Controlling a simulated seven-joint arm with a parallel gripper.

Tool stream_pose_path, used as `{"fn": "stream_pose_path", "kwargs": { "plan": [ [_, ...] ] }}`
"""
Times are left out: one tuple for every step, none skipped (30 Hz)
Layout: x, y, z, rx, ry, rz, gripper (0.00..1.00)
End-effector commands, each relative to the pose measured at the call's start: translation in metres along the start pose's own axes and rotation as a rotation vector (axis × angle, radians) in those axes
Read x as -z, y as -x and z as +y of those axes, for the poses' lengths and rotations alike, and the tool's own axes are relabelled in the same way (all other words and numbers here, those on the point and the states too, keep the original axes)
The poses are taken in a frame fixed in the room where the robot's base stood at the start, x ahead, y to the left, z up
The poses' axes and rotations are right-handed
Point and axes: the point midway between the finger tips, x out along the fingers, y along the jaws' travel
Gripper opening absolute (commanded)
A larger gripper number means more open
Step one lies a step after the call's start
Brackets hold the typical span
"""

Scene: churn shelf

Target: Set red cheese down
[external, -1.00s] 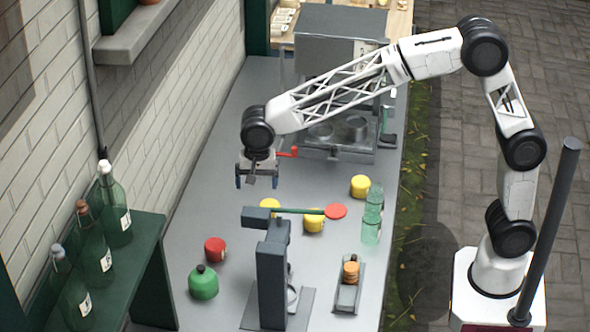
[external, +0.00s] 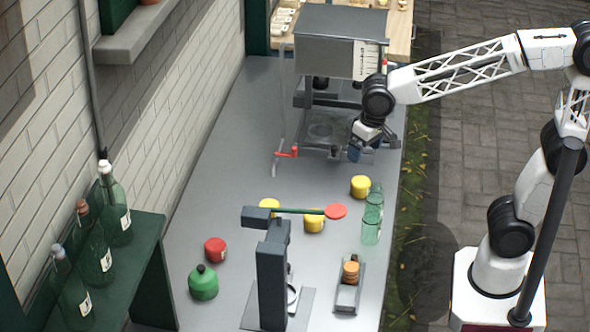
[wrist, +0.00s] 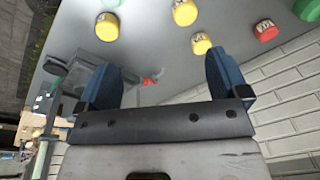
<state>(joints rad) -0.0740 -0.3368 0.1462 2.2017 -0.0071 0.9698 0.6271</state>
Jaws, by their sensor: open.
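The red cheese (external: 215,250), a short red cylinder with a pale label, stands on the grey counter at the left, behind a round green jar. It also shows in the wrist view (wrist: 266,31) at the upper right. My gripper (external: 374,148) is at the counter's right side, in front of the grey press-like machine and well away from the red cheese. In the wrist view my gripper (wrist: 163,76) has its blue fingers wide apart with nothing between them.
Several yellow cheeses (external: 360,187), a clear green bottle (external: 371,222) and a green jar (external: 203,283) stand on the counter. A dark post (external: 271,285) carries a green bar with a red disc (external: 336,212). The grey machine (external: 335,45) has a red handle (external: 287,153).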

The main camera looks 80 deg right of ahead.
Motion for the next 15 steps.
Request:
{"fn": "stream_pose_path", "kwargs": {
  "plan": [
    [-0.011,0.002,0.012,0.003,0.032,0.007,0.93],
    [-0.017,0.003,0.019,0.005,0.056,0.011,0.93],
    [-0.026,0.003,0.027,0.005,0.087,0.014,0.93],
    [-0.032,0.004,0.034,0.006,0.11,0.018,0.93],
    [-0.038,0.004,0.04,0.007,0.134,0.02,0.93],
    [-0.047,0.004,0.048,0.008,0.165,0.025,0.93],
    [-0.054,0.003,0.054,0.008,0.19,0.027,0.93],
    [-0.06,0.003,0.06,0.009,0.214,0.031,0.93],
    [-0.069,0.002,0.069,0.009,0.244,0.035,0.93],
    [-0.075,0.002,0.075,0.009,0.268,0.039,0.93],
    [-0.082,0.001,0.081,0.009,0.292,0.042,0.93],
    [-0.09,-0.001,0.088,0.009,0.322,0.046,0.93],
    [-0.096,-0.002,0.094,0.009,0.345,0.049,0.93],
    [-0.102,-0.004,0.099,0.009,0.367,0.052,0.93],
    [-0.11,-0.005,0.105,0.008,0.395,0.056,0.93]
  ]
}}
